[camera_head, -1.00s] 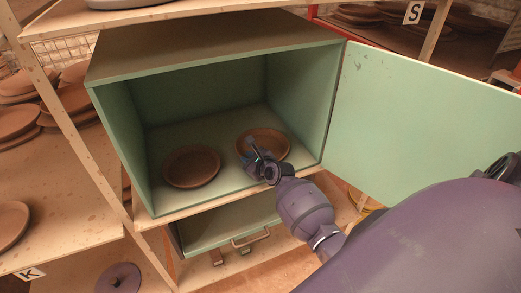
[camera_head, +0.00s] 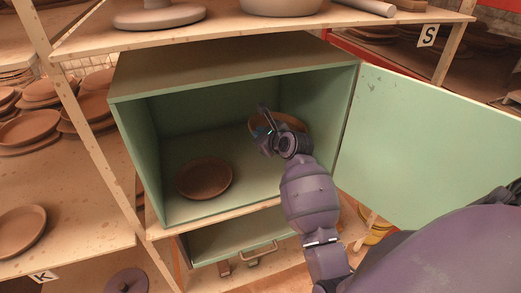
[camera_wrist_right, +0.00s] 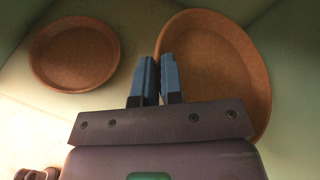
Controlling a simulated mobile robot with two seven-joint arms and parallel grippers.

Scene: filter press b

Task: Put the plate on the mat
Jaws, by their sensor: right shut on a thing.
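My right gripper (camera_head: 268,125) is inside the green cabinet (camera_head: 235,76), shut on the rim of the right brown plate (camera_head: 293,122). In the right wrist view the two blue-grey fingers (camera_wrist_right: 158,82) pinch the left edge of this held plate (camera_wrist_right: 222,72), which looks tilted and raised off the cabinet floor. The gripper and wrist hide part of it in the head view. A second brown plate (camera_head: 204,177) lies flat on the cabinet floor to the left, and also shows in the right wrist view (camera_wrist_right: 74,57). I cannot make out a mat. My left gripper is not in view.
The cabinet door (camera_head: 425,140) stands wide open on the right, beside my arm. A drawer (camera_head: 238,239) is partly open below. Wooden shelves (camera_head: 75,190) with stacked plates stand left. Clay pieces (camera_head: 158,15) sit on the shelf above.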

